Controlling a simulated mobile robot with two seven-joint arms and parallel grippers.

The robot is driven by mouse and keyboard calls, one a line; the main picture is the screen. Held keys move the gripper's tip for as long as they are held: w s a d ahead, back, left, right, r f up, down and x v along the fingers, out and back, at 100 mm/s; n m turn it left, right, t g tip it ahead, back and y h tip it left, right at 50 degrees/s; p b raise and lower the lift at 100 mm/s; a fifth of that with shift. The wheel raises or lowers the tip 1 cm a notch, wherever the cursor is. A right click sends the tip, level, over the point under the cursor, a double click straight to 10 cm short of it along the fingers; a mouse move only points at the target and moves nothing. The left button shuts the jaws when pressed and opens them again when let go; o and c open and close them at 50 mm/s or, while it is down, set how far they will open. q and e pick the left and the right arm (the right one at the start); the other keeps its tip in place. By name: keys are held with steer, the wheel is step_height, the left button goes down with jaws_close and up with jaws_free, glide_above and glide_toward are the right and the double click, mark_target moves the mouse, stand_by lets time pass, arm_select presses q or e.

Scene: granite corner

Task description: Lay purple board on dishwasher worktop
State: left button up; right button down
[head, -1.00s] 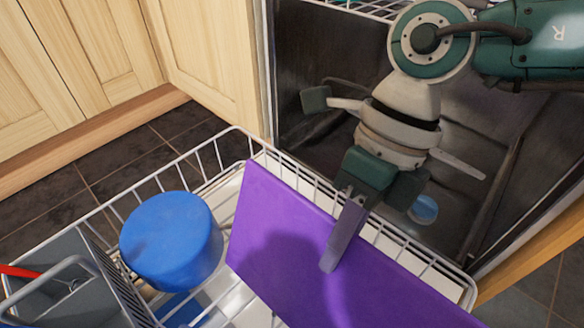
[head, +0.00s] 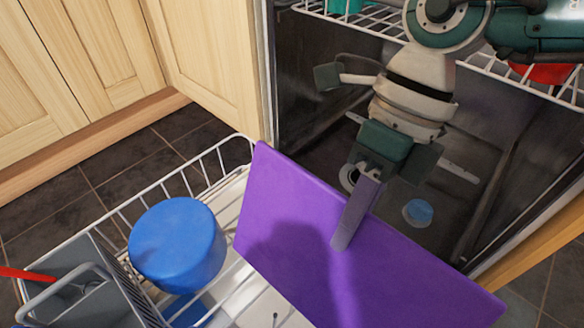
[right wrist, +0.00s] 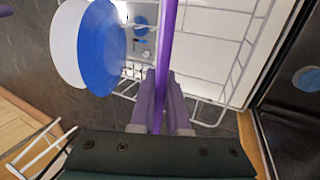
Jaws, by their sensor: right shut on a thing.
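The purple board (head: 290,215) is a flat panel, tilted, over the right part of the dishwasher's lower rack in the head view. My right gripper (head: 345,230) is shut on its upper edge, with one finger showing across the near face. In the right wrist view the board (right wrist: 170,40) shows edge-on between the two fingers (right wrist: 161,100). The lower end of the board is out of the frame or hidden in the head view. The dishwasher worktop is not in view. My left gripper is not in view.
The pulled-out lower rack (head: 192,172) holds a blue round container (head: 178,245) and a grey cutlery basket (head: 85,285) with a red handle (head: 25,273). The upper rack (head: 375,30) is above the dark dishwasher interior (head: 310,110). Wooden cupboards (head: 75,70) stand at left.

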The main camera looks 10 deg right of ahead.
steer(key=s+a+r+p+v, duration=0.1)
steer(key=a+p+v, duration=0.1)
steer(key=p+v, duration=0.8)
step_height(320, 180, up, 3)
steer(key=shift+d+r+p, duration=0.15)
steer(key=shift+d+p, duration=0.15)
steer(key=shift+p, duration=0.1)
